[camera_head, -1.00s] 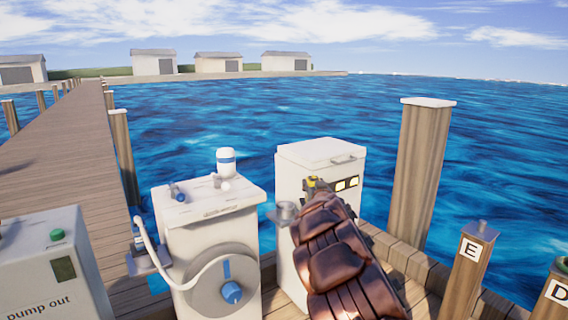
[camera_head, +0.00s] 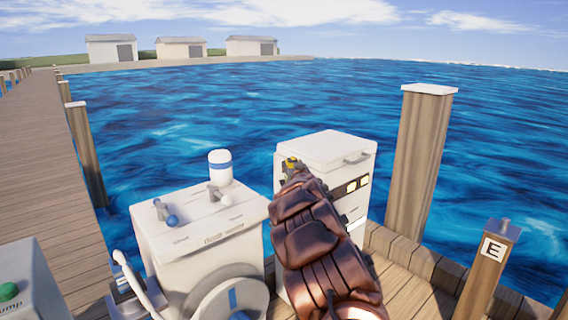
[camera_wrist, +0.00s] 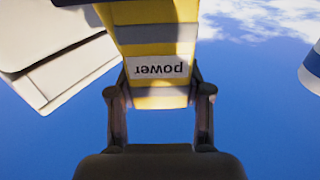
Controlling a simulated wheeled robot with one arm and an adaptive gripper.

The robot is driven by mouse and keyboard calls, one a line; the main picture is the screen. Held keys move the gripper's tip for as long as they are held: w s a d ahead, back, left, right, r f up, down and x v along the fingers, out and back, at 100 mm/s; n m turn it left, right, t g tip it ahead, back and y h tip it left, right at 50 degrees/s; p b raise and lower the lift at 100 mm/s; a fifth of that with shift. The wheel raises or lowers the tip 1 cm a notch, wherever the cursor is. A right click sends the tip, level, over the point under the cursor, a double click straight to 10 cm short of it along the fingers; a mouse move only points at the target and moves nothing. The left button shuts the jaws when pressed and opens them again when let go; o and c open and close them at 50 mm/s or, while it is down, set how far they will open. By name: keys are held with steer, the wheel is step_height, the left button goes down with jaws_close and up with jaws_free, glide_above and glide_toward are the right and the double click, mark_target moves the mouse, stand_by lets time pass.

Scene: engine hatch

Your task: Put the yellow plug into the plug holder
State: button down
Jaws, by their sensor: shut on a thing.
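In the wrist view the yellow plug (camera_wrist: 158,97), with grey bands and a white label reading "power", sits between the two fingers of my gripper (camera_wrist: 160,100), which is shut on it. In the head view my gripper (camera_head: 293,168) is at the end of my brown arm, with a small yellow bit of the plug (camera_head: 291,162) showing in front of the white cabinet. The plug is held up in the air. I cannot make out a plug holder for certain; my arm hides part of the cabinet front.
The white cabinet (camera_head: 325,150) has lit yellow panels on its front. Left of it stands a white pedestal (camera_head: 200,240) with a blue-banded bottle (camera_head: 220,167) and small levers on top. A thick wooden post (camera_head: 421,160) and post E (camera_head: 488,265) stand at right. Water lies behind.

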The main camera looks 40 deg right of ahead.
steer(key=shift+s+d+f+b, duration=0.15)
steer(key=shift+f+b, duration=1.3)
steer(key=shift+f, duration=0.25)
steer(key=shift+f+b, duration=2.25)
steer(key=shift+f, duration=0.3)
steer(key=shift+f+b, duration=0.6)
steer(key=shift+f, duration=1.05)
steer(key=shift+c, duration=2)
jaws_free()
steer(key=shift+s, duration=0.1)
steer(key=v, duration=1.1)
steer(key=shift+s+a, duration=0.25)
steer(key=shift+a, duration=0.15)
